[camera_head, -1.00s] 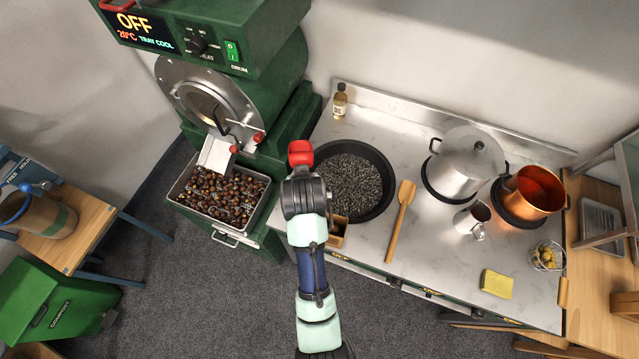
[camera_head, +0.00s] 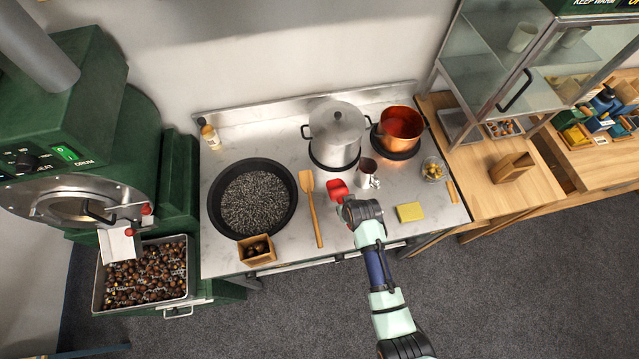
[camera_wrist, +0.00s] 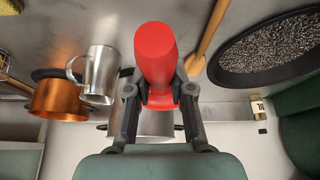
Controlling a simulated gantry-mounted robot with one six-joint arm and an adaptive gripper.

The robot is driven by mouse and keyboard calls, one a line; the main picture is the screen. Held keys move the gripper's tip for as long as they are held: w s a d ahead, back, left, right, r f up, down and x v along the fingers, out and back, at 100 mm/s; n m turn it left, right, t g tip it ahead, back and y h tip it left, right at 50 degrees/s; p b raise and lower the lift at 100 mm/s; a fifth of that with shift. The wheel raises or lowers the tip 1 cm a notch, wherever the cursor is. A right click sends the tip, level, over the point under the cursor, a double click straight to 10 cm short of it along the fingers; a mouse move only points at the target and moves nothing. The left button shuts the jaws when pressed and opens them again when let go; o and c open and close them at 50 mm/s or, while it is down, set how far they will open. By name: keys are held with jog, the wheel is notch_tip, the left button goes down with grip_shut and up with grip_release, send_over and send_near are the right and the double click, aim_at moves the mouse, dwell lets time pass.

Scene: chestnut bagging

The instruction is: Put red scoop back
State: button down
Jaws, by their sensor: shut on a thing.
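The red scoop (camera_wrist: 157,55) is between the two fingers of my gripper (camera_wrist: 160,98) in the wrist view, and the fingers are shut on it. In the head view the red scoop (camera_head: 338,189) shows at the end of my gripper (camera_head: 346,203), over the front middle of the steel counter (camera_head: 285,170). It appears right of the wooden spatula (camera_head: 313,208) and just left of the metal jug (camera_head: 366,173). My arm hides part of the counter's front edge. I cannot tell whether the scoop touches the counter.
A black pan of dark granules (camera_head: 215,212) and a wooden box (camera_head: 258,262) are on the left. A steel pot (camera_head: 335,140) and copper pot (camera_head: 402,128) stand behind. A yellow sponge (camera_head: 410,212) lies right of my gripper. Wooden worktops (camera_head: 480,195) lie further right.

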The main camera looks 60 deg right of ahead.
jog(key=shift+f+b, duration=0.35)
jog(key=shift+b, duration=0.05)
notch_tip(320, 180, down, 7)
jog(key=b, duration=0.7)
jog(key=shift+f, duration=0.15)
jog(key=shift+f+b, duration=0.4)
jog(key=shift+f, duration=0.1)
jog(key=shift+f+b, duration=0.3)
jog(key=shift+f, duration=0.2)
jog(key=c, duration=0.9)
grip_release()
jog(key=shift+c, duration=0.2)
jog(key=v, duration=1.2)
